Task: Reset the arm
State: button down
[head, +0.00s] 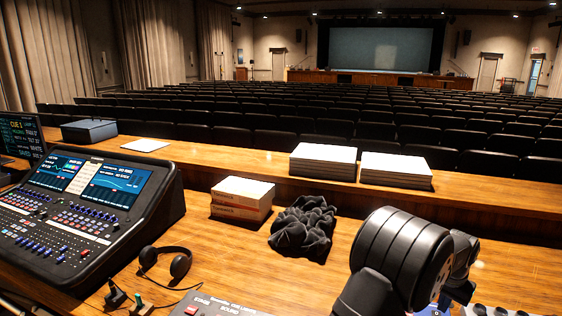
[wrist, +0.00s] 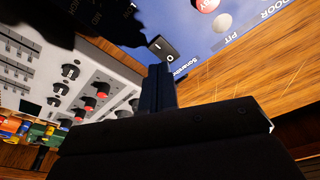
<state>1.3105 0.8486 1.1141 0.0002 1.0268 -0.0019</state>
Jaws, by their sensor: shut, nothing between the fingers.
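My gripper (wrist: 158,72) shows in the wrist view as dark blue fingers, shut together with nothing between them. Its tips are near a black rocker switch (wrist: 162,47) marked O on a blue panel (wrist: 200,42); I cannot tell whether they touch it. The panel carries a red button (wrist: 206,4), a white button (wrist: 222,22) and labels including PIT and DOOR. In the head view my dark arm (head: 408,258) fills the lower right, and the gripper tips are not clearly visible there.
A grey knob panel (wrist: 75,75) lies left in the wrist view. In the head view, a mixing console (head: 85,195), headset (head: 165,262), boxes (head: 241,198), crumpled dark cloth (head: 303,228) and paper stacks (head: 323,161) occupy the wooden desk.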

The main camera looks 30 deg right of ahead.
jog(key=w+a+r+n, duration=0.1)
jog(key=w+a+r, duration=0.3)
jog(key=a+r, duration=0.3)
jog(key=w+a+r+n, duration=0.1)
jog(key=w+a+r, duration=0.4)
jog(key=a+r, duration=0.2)
jog(key=shift+w+a+r+t+h, duration=0.2)
jog(key=shift+a+r+t+h, duration=0.15)
jog(key=shift+a, duration=0.8)
